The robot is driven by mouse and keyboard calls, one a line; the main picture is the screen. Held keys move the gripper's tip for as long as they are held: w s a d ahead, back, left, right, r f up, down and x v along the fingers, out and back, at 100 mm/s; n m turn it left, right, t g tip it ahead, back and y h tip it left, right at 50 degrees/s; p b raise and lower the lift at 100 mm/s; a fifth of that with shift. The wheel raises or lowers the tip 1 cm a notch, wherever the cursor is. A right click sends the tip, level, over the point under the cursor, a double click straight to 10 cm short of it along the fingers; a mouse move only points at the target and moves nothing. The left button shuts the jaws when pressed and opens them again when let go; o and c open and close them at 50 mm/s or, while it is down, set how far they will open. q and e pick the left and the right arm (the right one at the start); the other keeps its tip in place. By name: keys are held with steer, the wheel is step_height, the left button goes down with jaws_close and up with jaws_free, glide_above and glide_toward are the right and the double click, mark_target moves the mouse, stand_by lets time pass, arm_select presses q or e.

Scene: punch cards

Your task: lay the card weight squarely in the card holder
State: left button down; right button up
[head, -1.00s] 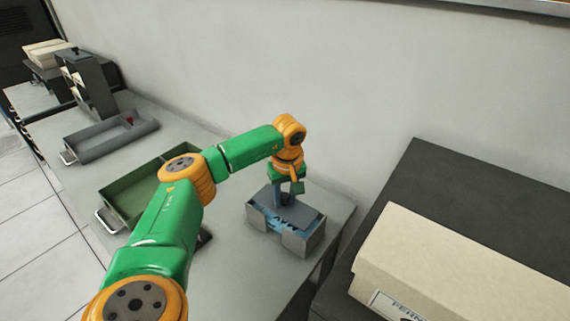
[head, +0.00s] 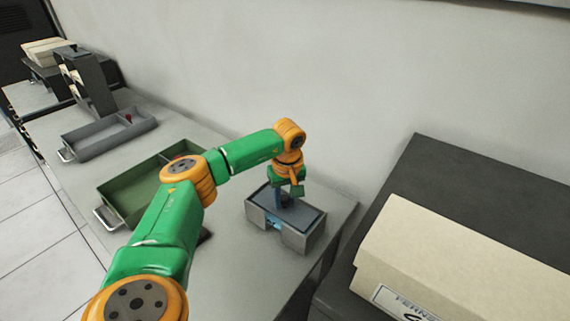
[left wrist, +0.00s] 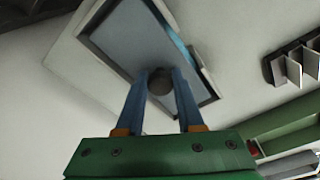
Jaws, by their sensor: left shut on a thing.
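The card holder (head: 296,241) is a grey open box near the right end of the table, with a gap in its front wall showing a little blue. The card weight (head: 303,214) is a dark flat plate lying within the holder's rim, its edges looking roughly parallel to the walls. My left gripper (head: 284,200) points down over it, shut on the weight's round knob. In the left wrist view the blue fingers (left wrist: 161,88) stand on both sides of the knob, with the plate (left wrist: 135,40) behind. I cannot tell how deep the weight sits. My right gripper is not visible.
A green tray (head: 113,190) and a grey tray (head: 75,146) lie to the left on the table. A dark card rack (head: 92,88) stands farther back. A large beige box (head: 450,255) sits on a dark surface at right. The wall rises close behind.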

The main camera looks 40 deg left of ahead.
mark_target(285, 199)
arm_select(q)
steer(key=shift+f, duration=0.6)
steer(key=shift+c, duration=2.3)
jaws_free()
steer(key=shift+r, duration=0.1)
steer(key=r, duration=0.2)
steer(key=r+b, duration=0.1)
steer(key=r, duration=0.1)
steer(key=r+b, duration=0.1)
steer(key=r, duration=0.1)
steer(key=shift+s+d+r, duration=0.2)
steer(key=shift+d, duration=0.2)
steer(key=shift+s+r, duration=0.1)
steer(key=shift+r, duration=0.25)
